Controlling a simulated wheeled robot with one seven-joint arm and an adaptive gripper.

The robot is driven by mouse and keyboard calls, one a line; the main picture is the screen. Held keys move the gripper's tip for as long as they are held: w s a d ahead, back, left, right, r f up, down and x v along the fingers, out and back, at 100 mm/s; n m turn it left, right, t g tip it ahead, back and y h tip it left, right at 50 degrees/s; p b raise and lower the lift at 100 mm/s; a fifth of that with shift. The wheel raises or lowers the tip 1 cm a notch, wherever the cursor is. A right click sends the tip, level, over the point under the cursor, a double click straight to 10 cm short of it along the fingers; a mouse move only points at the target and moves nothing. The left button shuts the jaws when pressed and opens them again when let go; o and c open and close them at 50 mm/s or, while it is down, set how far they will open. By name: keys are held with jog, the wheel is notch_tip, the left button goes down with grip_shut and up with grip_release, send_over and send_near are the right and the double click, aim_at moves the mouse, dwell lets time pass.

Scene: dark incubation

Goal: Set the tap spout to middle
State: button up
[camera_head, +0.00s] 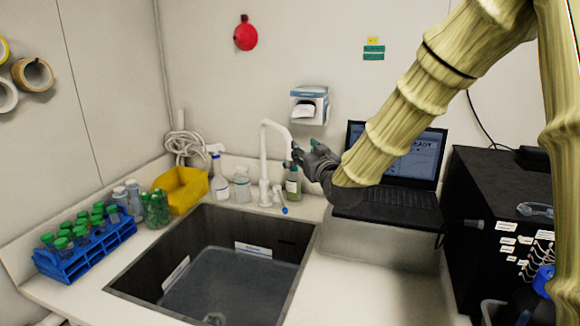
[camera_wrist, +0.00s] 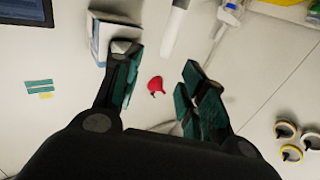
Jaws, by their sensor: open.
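The white tap (camera_head: 264,165) stands on the counter behind the sink. Its spout (camera_head: 278,127) arches from the top of the column and slopes down to the right, over the back right side of the sink area. My gripper (camera_head: 305,150) is at the spout's right end, at about the same height. I cannot tell whether they touch. In the wrist view my gripper (camera_wrist: 158,62) is open, with dark green finger pads apart and nothing held. A white tube, likely part of the tap (camera_wrist: 175,28), shows at the top, beyond the fingers.
The sink (camera_head: 310,245) lies in front of the tap. A green soap bottle (camera_head: 292,185) stands close behind my gripper. A laptop (camera_head: 400,170) is to the right, and a wall dispenser (camera_head: 309,105) hangs above. Bottles, a yellow bin (camera_head: 182,190) and a blue tube rack (camera_head: 88,250) stand left.

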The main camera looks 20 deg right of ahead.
aim_at(290, 151)
jog(key=w+f, duration=0.1)
jog(key=w, duration=0.2)
jog(key=w+a+f, duration=0.1)
jog(key=w, duration=0.3)
jog(key=w+f+p, duration=0.1)
jog(key=w, duration=0.3)
jog(key=shift+w+a+f, duration=0.15)
jog(key=shift+f, duration=0.15)
